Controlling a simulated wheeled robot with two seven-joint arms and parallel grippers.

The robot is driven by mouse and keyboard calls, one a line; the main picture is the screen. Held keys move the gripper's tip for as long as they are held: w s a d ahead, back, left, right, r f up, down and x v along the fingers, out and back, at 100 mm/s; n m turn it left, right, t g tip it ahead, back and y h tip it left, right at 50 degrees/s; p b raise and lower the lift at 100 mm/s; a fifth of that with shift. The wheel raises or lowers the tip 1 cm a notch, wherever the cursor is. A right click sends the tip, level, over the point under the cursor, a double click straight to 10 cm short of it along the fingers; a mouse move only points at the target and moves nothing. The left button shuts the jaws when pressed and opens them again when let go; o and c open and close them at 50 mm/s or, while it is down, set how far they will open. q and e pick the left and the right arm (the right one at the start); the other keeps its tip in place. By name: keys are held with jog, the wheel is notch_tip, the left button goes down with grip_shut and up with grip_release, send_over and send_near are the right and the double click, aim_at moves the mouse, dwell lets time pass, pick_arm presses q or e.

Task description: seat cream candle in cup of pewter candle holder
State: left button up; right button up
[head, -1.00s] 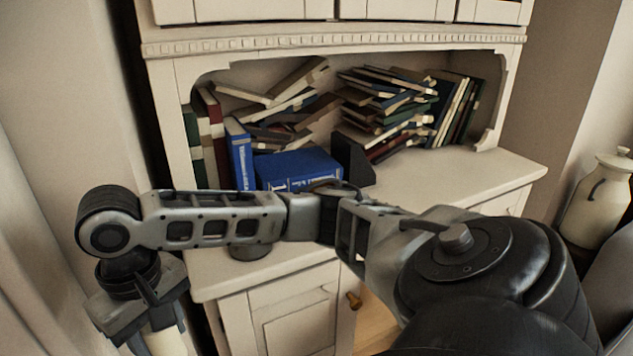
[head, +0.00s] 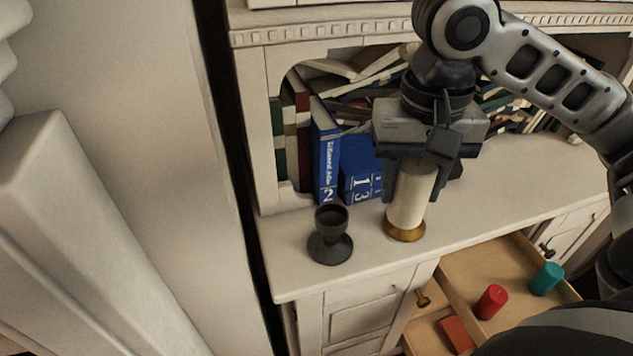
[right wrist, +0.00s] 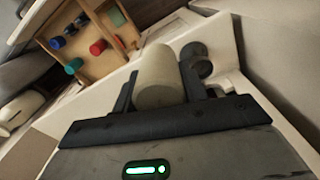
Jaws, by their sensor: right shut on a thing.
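The cream candle (head: 411,197) is upright between the fingers of my right gripper (head: 414,184), which is shut on it. In the head view its lower end appears at a round brass-coloured base (head: 405,232); whether they touch I cannot tell. The dark pewter candle holder (head: 331,238) stands upright on the counter, left of the candle, its cup open and empty. In the right wrist view the candle (right wrist: 158,78) shows between the fingers, with the holder (right wrist: 197,60) beside the right-hand finger. My left gripper is out of view.
The cream counter (head: 500,190) is clear to the right. Blue books (head: 326,155) stand behind the holder. An open drawer (head: 460,285) below holds a red candle (head: 491,301) and a teal candle (head: 546,279). A pale wall stands at left.

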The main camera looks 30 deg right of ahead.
jog(key=shift+w, duration=0.2)
jog(key=w+f, duration=0.3)
jog(key=w, duration=0.1)
jog(key=w+a+f+b, duration=0.1)
jog(key=w+f, duration=0.2)
jog(key=w, duration=0.1)
jog(key=w+a+f, duration=0.1)
jog(key=w+f, duration=0.2)
jog(key=w, duration=0.1)
jog(key=shift+w+a+b, duration=0.15)
jog(key=shift+a+b, duration=0.05)
jog(key=shift+b, duration=0.15)
jog(key=f, duration=0.3)
jog(key=shift+w+f, duration=0.2)
jog(key=shift+c, duration=1)
jog(key=shift+s+f, duration=0.15)
jog(key=shift+f, duration=0.1)
grip_shut()
jog(key=o, duration=0.9)
grip_release()
jog(key=shift+c, duration=0.2)
jog(key=o, duration=0.4)
jog(key=shift+w+f, duration=0.1)
jog(key=shift+w, duration=0.15)
jog(key=shift+c, duration=0.2)
